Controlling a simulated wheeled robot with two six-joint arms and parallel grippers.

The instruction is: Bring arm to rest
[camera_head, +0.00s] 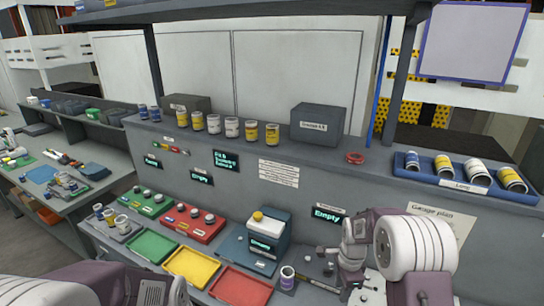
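My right arm comes in from the lower right, with a large white ribbed cylinder and mauve links. My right gripper (332,262) points left over the bench, just right of the grey box with a yellow cap (266,236). Its fingers are small and partly hidden by the wrist, so their opening is unclear. I see nothing clearly held. My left arm lies along the bottom left edge. My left gripper (152,292) is low in the picture, cut off by the frame, in front of the green tray, and its fingers cannot be made out.
Green (152,246), yellow (192,267) and red (240,287) trays lie empty on the bench. A purple-labelled can (287,277) stands near my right gripper. Several cans line the ledge above, beside a dark box (318,122). A blue tray (420,177) holds cans at right.

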